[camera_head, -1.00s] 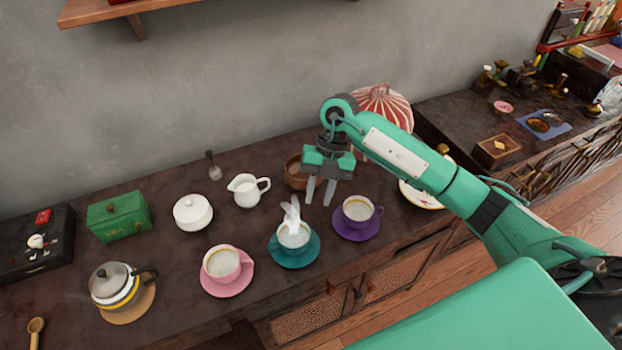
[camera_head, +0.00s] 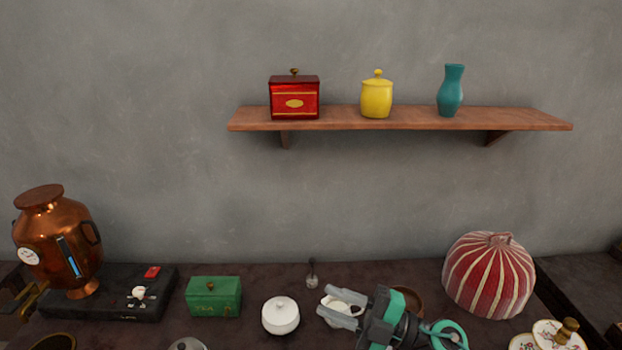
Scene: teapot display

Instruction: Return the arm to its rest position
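My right gripper (camera_head: 327,302) is at the bottom centre of the head view, its fingers pointing left. The two grey fingers are apart, and I see nothing held between them. They overlap a white milk jug (camera_head: 343,297) in the picture and hide part of it. A wooden bowl (camera_head: 412,300) is partly hidden behind the gripper's green body. The rest of my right arm is mostly cut off by the bottom edge. My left gripper is not in view.
A striped red cosy (camera_head: 489,275) stands to the right. A wall shelf (camera_head: 400,119) holds a red tin, yellow jar and teal vase.

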